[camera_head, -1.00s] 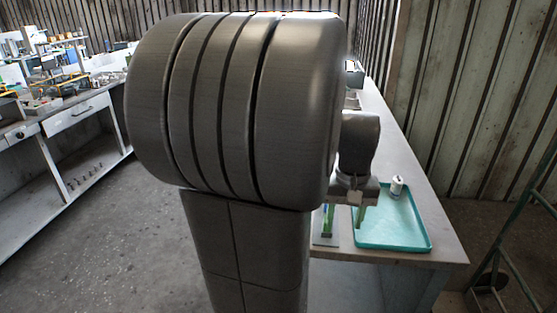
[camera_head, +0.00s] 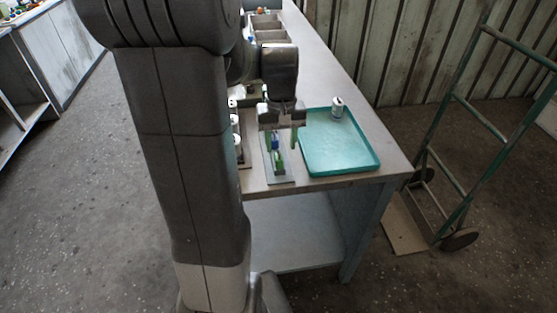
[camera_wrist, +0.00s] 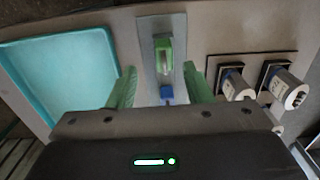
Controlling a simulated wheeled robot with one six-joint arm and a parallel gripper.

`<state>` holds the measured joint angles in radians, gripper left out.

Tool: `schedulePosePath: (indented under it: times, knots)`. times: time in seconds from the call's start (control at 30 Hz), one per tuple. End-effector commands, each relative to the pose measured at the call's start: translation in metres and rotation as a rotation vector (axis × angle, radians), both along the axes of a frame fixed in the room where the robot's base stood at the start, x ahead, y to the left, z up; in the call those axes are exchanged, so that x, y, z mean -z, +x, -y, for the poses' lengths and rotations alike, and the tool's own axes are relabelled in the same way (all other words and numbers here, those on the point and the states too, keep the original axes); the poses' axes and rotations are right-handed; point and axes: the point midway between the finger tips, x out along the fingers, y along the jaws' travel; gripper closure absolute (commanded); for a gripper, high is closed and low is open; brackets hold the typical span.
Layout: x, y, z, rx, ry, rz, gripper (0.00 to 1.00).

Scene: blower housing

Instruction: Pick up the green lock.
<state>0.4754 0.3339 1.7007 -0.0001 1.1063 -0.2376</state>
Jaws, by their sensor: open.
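The green lock (camera_wrist: 163,55) stands on a grey plate (camera_wrist: 151,28) on the table, and it also shows in the head view (camera_head: 280,163). A blue piece (camera_wrist: 167,94) sits on the same plate, and the head view shows it as well (camera_head: 275,143). My gripper (camera_wrist: 160,84) is open, with its two green fingers spread either side of the plate. The lock lies between and beyond the fingertips in the wrist view, and nothing is held. In the head view my gripper (camera_head: 281,140) hangs over the plate.
A teal tray (camera_head: 345,157) lies beside the plate, with a white cylinder (camera_head: 338,107) at its far edge. White cylindrical parts (camera_wrist: 236,84) on dark bases stand on the plate's other side. Grey bins (camera_head: 268,24) are at the table's far end. A green hand truck (camera_head: 466,107) stands right.

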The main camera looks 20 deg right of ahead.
Motion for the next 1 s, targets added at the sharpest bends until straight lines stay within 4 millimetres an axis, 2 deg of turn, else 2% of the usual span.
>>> schedulePosePath:
  times: [0.33, 0.63, 0.83, 1.0]
  knots:
    - [0.046, 0.001, -0.005, -0.001, 0.002, -0.003, 0.55]
    - [0.051, 0.001, -0.005, 0.0, 0.0, -0.001, 0.55]
    - [0.05, 0.001, -0.005, 0.0, 0.0, -0.001, 0.94]
    - [0.05, 0.001, -0.005, 0.0, 0.0, 0.0, 0.95]
